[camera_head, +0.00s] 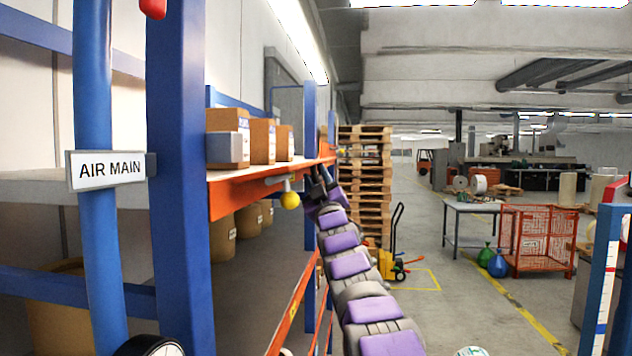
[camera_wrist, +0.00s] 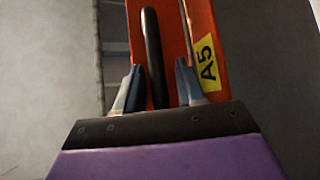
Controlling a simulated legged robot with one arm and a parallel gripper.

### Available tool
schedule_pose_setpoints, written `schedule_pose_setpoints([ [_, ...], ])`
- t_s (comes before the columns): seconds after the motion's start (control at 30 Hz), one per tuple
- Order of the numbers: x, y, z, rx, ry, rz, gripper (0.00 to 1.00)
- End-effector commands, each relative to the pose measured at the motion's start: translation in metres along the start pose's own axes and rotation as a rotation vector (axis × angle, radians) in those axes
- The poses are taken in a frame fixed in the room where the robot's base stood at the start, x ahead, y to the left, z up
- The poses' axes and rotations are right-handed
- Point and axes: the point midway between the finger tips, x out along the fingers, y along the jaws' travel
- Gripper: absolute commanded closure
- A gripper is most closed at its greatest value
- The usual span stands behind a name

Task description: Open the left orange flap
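In the wrist view an orange panel (camera_wrist: 172,30) with a yellow A5 label (camera_wrist: 206,62) stands upright in the picture; I cannot tell if it is the left flap. A dark bar (camera_wrist: 152,40) runs in front of it. My gripper (camera_wrist: 158,70) is open, with one finger on each side of the bar and gaps between. Whether the bar touches anything is unclear. In the head view my gripper (camera_head: 320,175) is small and dark, at the far end of the orange shelf edge (camera_head: 237,196). No flap can be made out there.
A blue post (camera_head: 180,180) and an AIR MAIN pipe (camera_head: 95,240) stand close at left. Cartons (camera_head: 228,128) sit on the shelf.

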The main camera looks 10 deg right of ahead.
Motion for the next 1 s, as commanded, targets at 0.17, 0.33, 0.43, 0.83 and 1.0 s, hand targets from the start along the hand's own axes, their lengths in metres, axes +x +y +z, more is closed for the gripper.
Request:
schedule_pose_setpoints([
  [0.17,-0.005,0.003,-0.003,0.000,0.003,0.003,0.59],
  [0.33,-0.017,0.001,-0.001,0.000,-0.001,0.000,0.59],
  [0.43,-0.025,0.001,-0.001,-0.001,0.000,0.001,0.59],
  [0.83,-0.061,0.000,0.000,-0.001,-0.001,0.001,0.59],
  [1.0,-0.080,-0.002,0.002,0.000,-0.004,-0.001,0.59],
])
